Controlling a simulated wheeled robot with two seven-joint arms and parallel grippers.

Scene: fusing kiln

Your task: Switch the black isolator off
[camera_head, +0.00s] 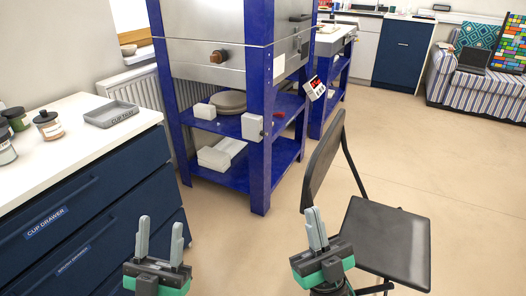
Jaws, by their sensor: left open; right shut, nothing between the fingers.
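The blue-framed kiln stand (258,180) stands ahead, with the steel kiln body (205,62) on it. A pale box (252,126) is on its front right leg, with a small dark spot on its right side. I cannot tell whether this is the black isolator or how it is set. My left gripper (161,221) is open and empty, low in front of the stand. My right gripper (314,211) is shut and empty, in front of the chair. Both are well apart from the kiln.
A black folding chair (385,240) stands at right, close to my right gripper. A drawer cabinet with a white top (70,140) is at left, holding jars and a grey tray (111,114). Open floor (235,245) lies before the stand. A striped sofa (470,92) is far right.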

